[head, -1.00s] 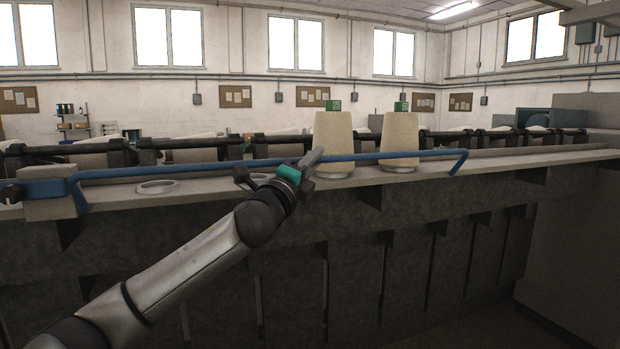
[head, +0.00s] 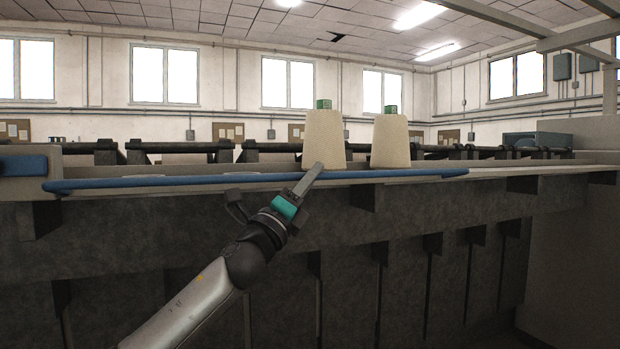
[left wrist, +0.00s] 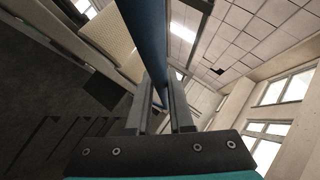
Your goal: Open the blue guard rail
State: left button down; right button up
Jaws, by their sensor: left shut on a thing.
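The blue guard rail (head: 400,175) runs across the head view in front of the shelf, from a blue mount (head: 22,166) at the left to its free end near the right. My left gripper (head: 314,172) reaches up to the rail near its middle and is shut on it. In the left wrist view the rail (left wrist: 147,40) runs down between the two fingers (left wrist: 160,108). The finger tips partly hide the rail in the head view. My right gripper is not in view.
Two cream yarn cones (head: 324,140) and (head: 391,142) with green tops stand on the shelf (head: 540,169) just behind the rail. Pale discs lie on the shelf farther left. The dark machine front (head: 400,240) with several brackets drops below the shelf.

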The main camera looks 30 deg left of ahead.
pick_arm(q)
jog(key=shift+f, duration=0.55)
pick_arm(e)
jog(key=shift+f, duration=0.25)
pick_arm(q)
jog(key=c, duration=0.8)
grip_release()
jog(key=b+v, duration=0.3)
jog(key=v, duration=0.9)
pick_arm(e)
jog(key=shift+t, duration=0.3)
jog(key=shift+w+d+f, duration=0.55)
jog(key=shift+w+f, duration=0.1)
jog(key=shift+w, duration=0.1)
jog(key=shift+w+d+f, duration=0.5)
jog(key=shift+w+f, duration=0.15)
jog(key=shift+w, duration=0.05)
pick_arm(q)
jog(key=shift+s, duration=0.1)
